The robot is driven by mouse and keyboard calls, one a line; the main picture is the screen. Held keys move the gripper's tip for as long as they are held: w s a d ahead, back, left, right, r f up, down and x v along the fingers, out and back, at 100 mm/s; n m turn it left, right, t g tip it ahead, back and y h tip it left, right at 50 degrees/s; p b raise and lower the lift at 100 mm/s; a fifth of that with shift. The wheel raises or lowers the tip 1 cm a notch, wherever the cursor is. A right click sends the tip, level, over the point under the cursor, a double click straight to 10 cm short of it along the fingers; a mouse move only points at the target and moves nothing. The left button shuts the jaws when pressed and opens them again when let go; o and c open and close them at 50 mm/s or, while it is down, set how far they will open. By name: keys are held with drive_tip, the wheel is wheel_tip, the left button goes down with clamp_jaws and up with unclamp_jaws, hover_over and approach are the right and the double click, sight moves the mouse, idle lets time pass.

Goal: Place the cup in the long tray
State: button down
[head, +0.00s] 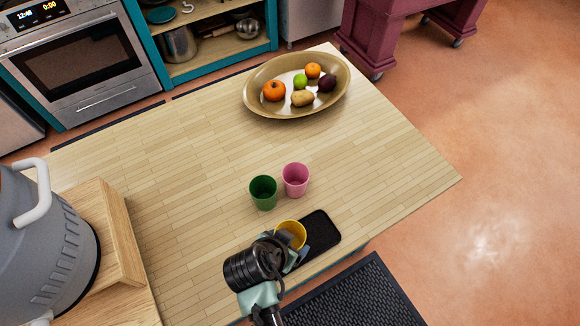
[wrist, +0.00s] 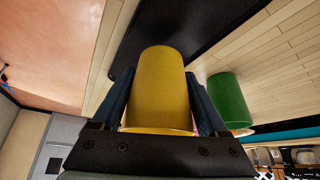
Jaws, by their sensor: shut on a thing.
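My gripper (head: 292,248) is shut on a yellow cup (head: 291,231) near the front edge of the wooden table. In the wrist view, the yellow cup (wrist: 160,88) sits between my two fingers. The long tray (head: 318,231) is a flat black piece with rounded corners, partly behind the cup and my gripper. The cup overlaps its left part in the head view. In the wrist view, the tray (wrist: 205,22) lies behind the cup's far end. I cannot tell whether the cup touches it.
A green cup (head: 263,194) and a pink cup (head: 296,180) stand just behind the yellow cup. An oval bowl (head: 258,104) of fruit and vegetables is at the back. A wooden block (head: 92,235) and large grey pot (head: 42,240) are at left. The table's middle is clear.

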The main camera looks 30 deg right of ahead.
drive_tip(key=shift+f, duration=1)
drive_tip(key=shift+f, duration=0.15)
unclamp_jaws()
